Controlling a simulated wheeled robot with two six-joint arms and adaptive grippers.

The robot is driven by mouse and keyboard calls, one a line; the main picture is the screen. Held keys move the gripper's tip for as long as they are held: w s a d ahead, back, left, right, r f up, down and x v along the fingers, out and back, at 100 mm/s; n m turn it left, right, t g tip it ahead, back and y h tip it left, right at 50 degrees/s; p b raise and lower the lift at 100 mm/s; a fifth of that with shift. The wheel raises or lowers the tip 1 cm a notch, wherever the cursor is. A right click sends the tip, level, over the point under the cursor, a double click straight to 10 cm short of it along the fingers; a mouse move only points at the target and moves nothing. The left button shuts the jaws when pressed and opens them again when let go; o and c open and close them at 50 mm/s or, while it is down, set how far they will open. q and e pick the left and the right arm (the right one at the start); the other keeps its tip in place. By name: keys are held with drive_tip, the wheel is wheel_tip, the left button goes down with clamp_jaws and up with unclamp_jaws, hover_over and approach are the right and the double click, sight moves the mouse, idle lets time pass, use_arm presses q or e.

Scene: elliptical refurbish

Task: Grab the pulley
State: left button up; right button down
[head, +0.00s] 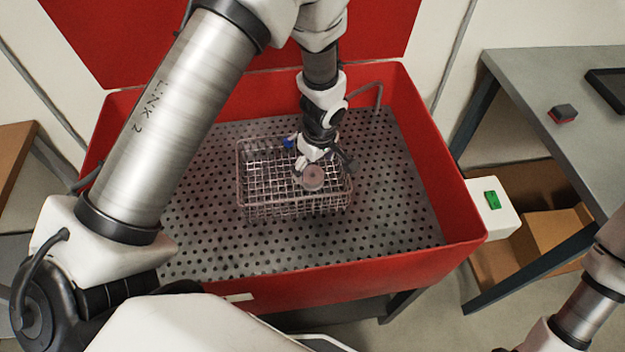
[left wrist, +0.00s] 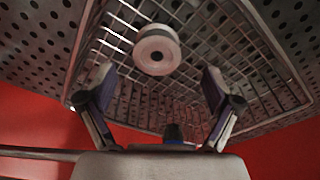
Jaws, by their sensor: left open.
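The pulley (head: 313,178) is a small round grey disc inside a wire basket (head: 290,210) in the head view. In the left wrist view the pulley (left wrist: 158,50) shows a pale rim and a central hole, near the top middle. My left gripper (head: 322,162) reaches down into the basket from above. In the left wrist view its two fingers (left wrist: 160,88) are spread wide and empty, with the pulley beyond the tips and between their lines. I see no contact. The right gripper is not in view; only part of my right arm shows at the lower right.
The basket stands on the perforated metal floor (head: 400,215) of a red-walled basin (head: 360,268). A white box with a green switch (head: 491,200) is on the basin's right side. A grey table (head: 545,85) stands at the right. Basket walls surround the pulley.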

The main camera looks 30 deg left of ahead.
sight(312, 174)
use_arm(q)
drive_tip(key=f, duration=0.5)
drive_tip(key=shift+w+a+f, duration=0.1)
drive_tip(key=shift+w+a, duration=0.25)
drive_tip(key=shift+a, duration=0.05)
drive_tip(key=c, duration=1.3)
